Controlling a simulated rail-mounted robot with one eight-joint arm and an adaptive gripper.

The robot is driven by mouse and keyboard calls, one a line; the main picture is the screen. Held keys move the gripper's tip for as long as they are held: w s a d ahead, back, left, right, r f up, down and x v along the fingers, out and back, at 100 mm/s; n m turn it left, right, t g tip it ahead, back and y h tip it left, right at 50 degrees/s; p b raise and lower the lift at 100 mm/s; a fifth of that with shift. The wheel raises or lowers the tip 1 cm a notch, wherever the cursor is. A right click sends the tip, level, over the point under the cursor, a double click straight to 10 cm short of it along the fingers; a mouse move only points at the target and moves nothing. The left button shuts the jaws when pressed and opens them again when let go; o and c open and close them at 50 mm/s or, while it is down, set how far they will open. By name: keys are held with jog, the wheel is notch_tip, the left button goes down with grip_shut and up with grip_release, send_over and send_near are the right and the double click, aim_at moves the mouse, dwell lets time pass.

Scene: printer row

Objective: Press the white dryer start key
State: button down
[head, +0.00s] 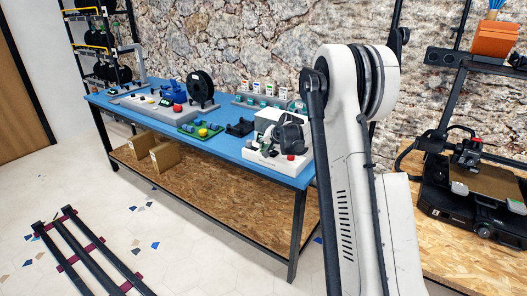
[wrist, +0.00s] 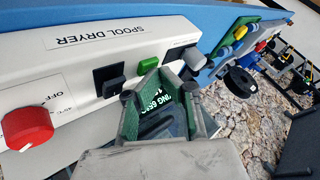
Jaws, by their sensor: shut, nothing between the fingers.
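The white spool dryer (wrist: 75,60) fills the upper left of the wrist view, its label upside down. In the head view the dryer (head: 264,158) sits at the blue bench's near right end, partly covered by dark parts.
The blue bench (head: 130,103) also carries a black spool (head: 200,88), a green tray (head: 188,130) and a grey control box with a red button. A stone wall stands behind. A printer (head: 470,190) stands on a wooden table at right. Cardboard boxes (head: 164,156) sit on the lower shelf.

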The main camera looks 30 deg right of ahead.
jog(key=shift+r, duration=0.8)
jog(key=shift+r+p, duration=0.15)
jog(key=shift+p, duration=0.2)
jog(key=shift+r+p, duration=1)
jog(key=shift+r, duration=1.35)
